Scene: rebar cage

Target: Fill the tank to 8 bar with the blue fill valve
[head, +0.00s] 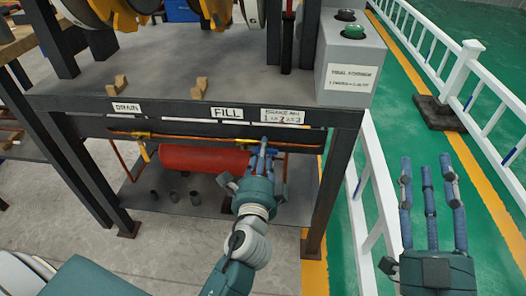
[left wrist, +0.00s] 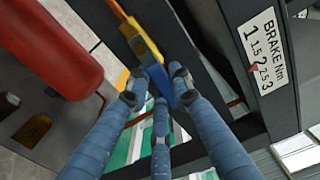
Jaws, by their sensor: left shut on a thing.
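My left gripper (head: 262,150) is under the bench's front edge, below the FILL label (head: 227,112). In the left wrist view its fingers (left wrist: 160,95) close around the blue fill valve handle (left wrist: 161,80), attached to a yellow fitting (left wrist: 142,42) on the pipe. In the head view the fingers largely hide the valve. The red tank (head: 195,158) lies under the bench, left of this gripper; it also shows in the left wrist view (left wrist: 50,45). My right gripper (head: 430,185) is empty, its fingers spread straight, over the green floor. No pressure reading is visible.
The dark bench frame (head: 340,165) has a leg right of my left gripper. A DRAIN label (head: 126,107) and a yellow pipe fitting (head: 140,135) are further left. Small dark cylinders (head: 174,196) stand on the lower shelf. A white railing (head: 375,190) runs between the bench and my right gripper.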

